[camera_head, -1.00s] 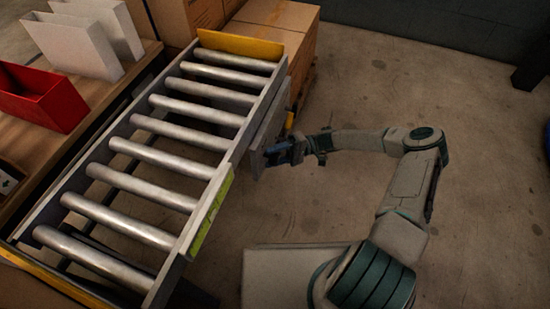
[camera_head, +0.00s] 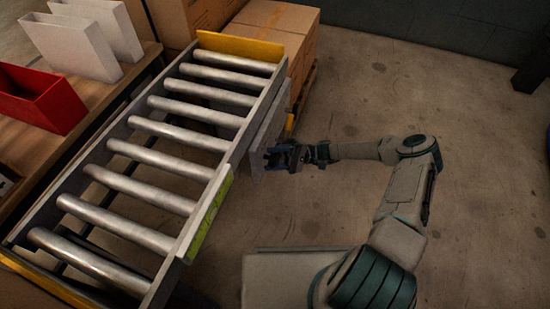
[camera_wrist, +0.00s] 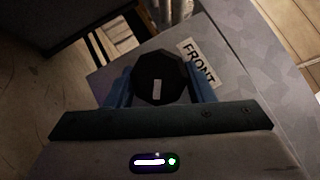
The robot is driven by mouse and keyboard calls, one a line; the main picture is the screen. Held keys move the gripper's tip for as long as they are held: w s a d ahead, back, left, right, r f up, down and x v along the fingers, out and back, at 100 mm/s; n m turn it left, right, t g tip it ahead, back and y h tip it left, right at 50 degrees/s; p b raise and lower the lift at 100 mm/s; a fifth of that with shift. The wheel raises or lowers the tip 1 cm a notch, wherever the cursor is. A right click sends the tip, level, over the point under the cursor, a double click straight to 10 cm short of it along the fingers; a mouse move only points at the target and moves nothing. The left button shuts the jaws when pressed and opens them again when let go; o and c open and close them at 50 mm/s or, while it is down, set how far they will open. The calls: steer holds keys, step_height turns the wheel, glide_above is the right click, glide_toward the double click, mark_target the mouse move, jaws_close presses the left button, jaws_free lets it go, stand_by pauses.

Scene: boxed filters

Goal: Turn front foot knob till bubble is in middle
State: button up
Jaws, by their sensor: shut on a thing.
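The front foot knob (camera_wrist: 160,78) is a dark, many-sided disc with a small pale mark on its face, seen in the wrist view. My gripper (camera_wrist: 160,82) is shut on it, with one blue finger on each side. A label reading FRONT (camera_wrist: 198,62) is on the grey plate (camera_wrist: 118,72) beside the knob. In the head view my gripper (camera_head: 275,157) is at the right side of the roller conveyor (camera_head: 150,186), by a grey panel (camera_head: 266,135); the knob is not clear there. A yellow-green strip (camera_head: 208,218) is on the conveyor's side rail. I cannot make out a bubble.
Cardboard boxes (camera_head: 290,22) stand beyond the conveyor's far end. A red bin (camera_head: 42,98) and white filters (camera_head: 75,48) are on a wooden bench at left. The concrete floor (camera_head: 480,130) to the right is open.

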steer(key=shift+s, duration=0.2)
steer(key=o, duration=1)
steer(key=shift+a, duration=0.1)
steer(key=shift+c, duration=0.2)
steer(key=shift+w, duration=0.1)
steer(key=shift+w+d+f, duration=0.1)
steer(key=shift+w+d, duration=0.05)
steer(key=shift+d, duration=0.25)
steer(key=v, duration=1.3)
steer(key=shift+p, duration=0.35)
